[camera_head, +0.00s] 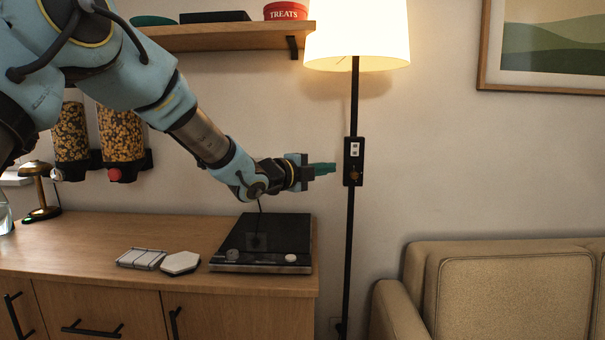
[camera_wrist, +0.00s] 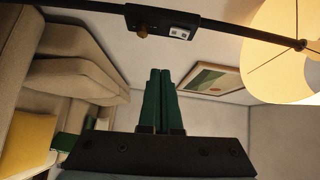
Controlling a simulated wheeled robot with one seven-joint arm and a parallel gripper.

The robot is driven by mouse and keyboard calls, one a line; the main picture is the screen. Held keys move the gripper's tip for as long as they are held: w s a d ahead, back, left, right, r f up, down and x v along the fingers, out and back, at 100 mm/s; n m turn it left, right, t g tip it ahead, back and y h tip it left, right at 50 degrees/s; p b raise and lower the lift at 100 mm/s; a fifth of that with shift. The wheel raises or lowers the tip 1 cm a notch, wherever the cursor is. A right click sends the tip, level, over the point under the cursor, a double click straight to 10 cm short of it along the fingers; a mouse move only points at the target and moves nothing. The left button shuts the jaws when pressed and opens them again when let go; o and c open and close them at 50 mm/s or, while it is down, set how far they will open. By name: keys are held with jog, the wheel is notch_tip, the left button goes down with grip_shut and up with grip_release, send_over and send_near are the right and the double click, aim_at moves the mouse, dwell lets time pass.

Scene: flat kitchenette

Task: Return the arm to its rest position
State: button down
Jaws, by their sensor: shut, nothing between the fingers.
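My gripper (camera_head: 322,169) is stretched out level to the right, above the right end of the wooden counter. Its green fingers lie together with nothing between them. In the wrist view the closed fingers (camera_wrist: 160,100) point at the wall side, with the lamp's switch box beyond them. In the head view the fingertips are close to the black switch box (camera_head: 353,162) on the lamp pole; I cannot tell whether they touch. The box has white buttons and a brass knob, and it also shows in the wrist view (camera_wrist: 162,24). The lamp shade (camera_head: 357,35) is lit.
A black hotplate (camera_head: 262,243) sits on the counter (camera_head: 80,240) below my forearm. A hexagonal tile (camera_head: 180,263) lies beside it. A shelf (camera_head: 225,38) and dispensers (camera_head: 121,132) are behind my arm. A beige sofa (camera_head: 510,290) stands right of the lamp pole (camera_head: 349,225).

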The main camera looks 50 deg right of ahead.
jog(key=w+a+f+n+t+y+p, duration=0.1)
jog(key=w+a+f+n+t+y, duration=0.25)
jog(key=w+a+n+t, duration=0.65)
jog(key=w+a+f+n+y+p, duration=0.1)
jog(key=w+a+f+n+y, duration=0.25)
jog(key=w+a, duration=0.6)
jog(key=w+a+f+n+y, duration=0.3)
jog(key=w+a, duration=0.4)
jog(key=a, duration=0.6)
jog(key=s+a+f+n+g+y+p, duration=0.1)
jog(key=a+f+n+y, duration=0.3)
jog(key=a, duration=0.8)
jog(key=s+a+r+n+g+y, duration=0.1)
jog(key=s+a+n, duration=0.1)
jog(key=a+n, duration=0.7)
jog(key=s+a+f+n+g+y+p, duration=0.1)
jog(key=s+a+n+g, duration=0.3)
jog(key=s+a, duration=0.8)
jog(key=a+f+n+y, duration=0.1)
jog(key=a+n, duration=0.1)
jog(key=a, duration=0.1)
jog(key=shift+a+f, duration=0.3)
